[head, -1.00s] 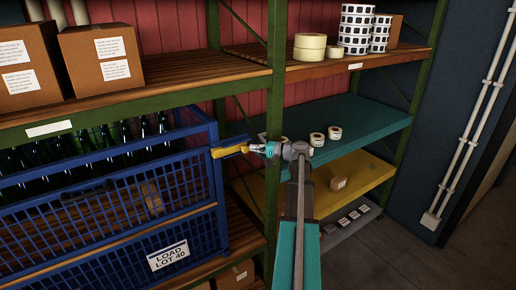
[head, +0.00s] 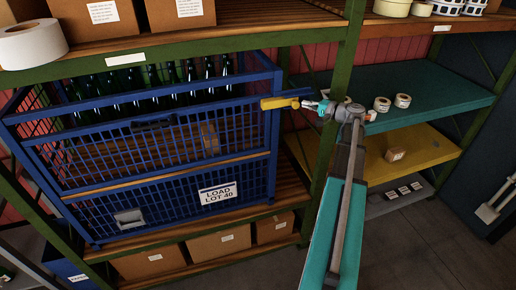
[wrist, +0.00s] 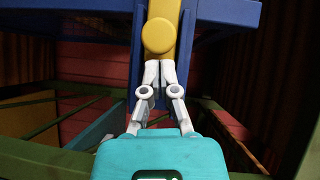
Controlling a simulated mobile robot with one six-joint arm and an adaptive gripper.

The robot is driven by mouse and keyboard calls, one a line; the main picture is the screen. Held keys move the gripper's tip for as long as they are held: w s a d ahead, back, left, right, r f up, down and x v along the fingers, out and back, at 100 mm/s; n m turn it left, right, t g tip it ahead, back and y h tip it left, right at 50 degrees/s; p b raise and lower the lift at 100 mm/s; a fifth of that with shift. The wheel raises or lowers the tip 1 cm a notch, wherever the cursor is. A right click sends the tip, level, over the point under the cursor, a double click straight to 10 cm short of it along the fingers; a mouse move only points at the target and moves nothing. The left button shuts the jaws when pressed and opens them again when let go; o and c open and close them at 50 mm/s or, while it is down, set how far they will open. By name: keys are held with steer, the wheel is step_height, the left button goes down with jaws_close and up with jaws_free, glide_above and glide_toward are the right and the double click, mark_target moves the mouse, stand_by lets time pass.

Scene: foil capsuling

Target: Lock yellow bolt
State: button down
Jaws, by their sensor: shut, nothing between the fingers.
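The yellow bolt (head: 280,103) sits at the upper right corner of the blue crate (head: 272,150), on its post. In the wrist view the bolt (wrist: 158,36) shows a round yellow knob on a yellow bar against the blue post. My gripper (head: 307,104) is at the right end of the bolt. In the wrist view my gripper (wrist: 159,64) has its fingertips together just below the round knob, with nothing between them. I cannot tell whether the fingertips touch the knob.
The crate holds several dark green bottles (head: 150,90) and bears a "LOAD LOT 40" label (head: 217,193). A green shelf post (head: 346,60) stands close behind my arm. A teal shelf (head: 440,92) with white rolls (head: 382,104) lies to the right. Open floor is at lower right.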

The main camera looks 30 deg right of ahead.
steer(key=s+d, duration=0.2)
steer(key=d, duration=0.7)
steer(key=r+p+v, duration=0.1)
steer(key=p+v, duration=0.1)
steer(key=v, duration=0.9)
steer(key=w+a+f+n+g+y+b, duration=0.1)
steer(key=w+a+f+g, duration=0.3)
steer(key=a, duration=0.5)
steer(key=w+a+f+n+g+b, duration=0.15)
steer(key=w+a+f, duration=0.35)
steer(key=a, duration=0.5)
steer(key=w+a+f+n+g+b, duration=0.1)
steer(key=a+f+n+g, duration=0.1)
steer(key=a, duration=0.9)
steer(key=w+a+f+n+g+h+b, duration=0.1)
steer(key=a+f+g, duration=0.3)
steer(key=a, duration=0.7)
steer(key=shift+w+f+n, duration=0.3)
steer(key=shift+f+n, duration=0.35)
steer(key=shift+f, duration=0.6)
steer(key=s+a+f+n+g+h+b, duration=0.2)
steer(key=a+f, duration=0.4)
steer(key=a, duration=0.4)
steer(key=s+a+f+n+g+h+b, duration=0.2)
steer(key=s+a+f+b, duration=0.4)
steer(key=a, duration=0.4)
steer(key=shift+s+a+f+n+h+b, duration=0.3)
steer(key=shift+s+n+h, duration=0.35)
steer(key=shift+h, duration=0.65)
